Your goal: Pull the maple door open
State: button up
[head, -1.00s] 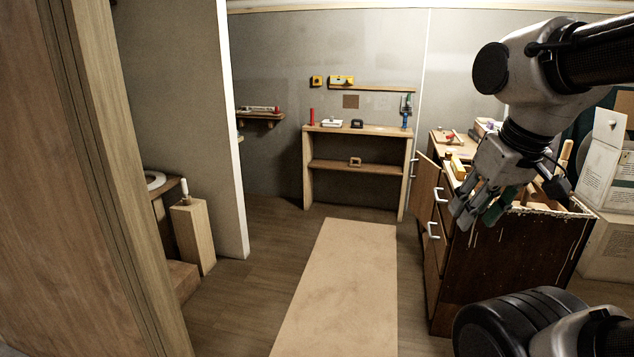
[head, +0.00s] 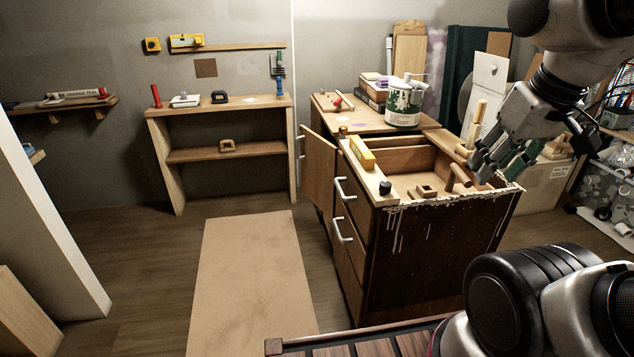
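A light wooden cabinet door (head: 319,172) stands ajar on the left side of the workbench, with a pale handle (head: 300,146) at its far edge. It looks like the maple door, though I cannot be sure of the wood. My gripper (head: 494,172) hangs at the right, pointing down, in front of the bench's right end in the picture. It is well apart from the door. A dark green part shows beside its fingers; I cannot tell whether it belongs to the gripper or whether the fingers are closed.
The dark workbench (head: 420,265) has drawers with white handles (head: 342,230) facing left. On it are a paint can (head: 404,104), a yellow level (head: 361,153) and wooden pieces. A low shelf unit (head: 218,108) stands at the back. A tan mat (head: 252,270) lies on clear floor.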

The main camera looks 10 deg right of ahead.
aim_at(318, 157)
jog(key=i, duration=0.55)
jog(key=i+j, duration=0.25)
jog(key=j, duration=0.2)
jog(key=i+j, duration=0.2)
jog(key=j, duration=0.2)
jog(key=i+j, duration=0.25)
jog(key=j, duration=0.2)
jog(key=i+j, duration=0.2)
jog(key=i, duration=0.3)
jog(key=i+j, duration=0.2)
jog(key=i, duration=0.3)
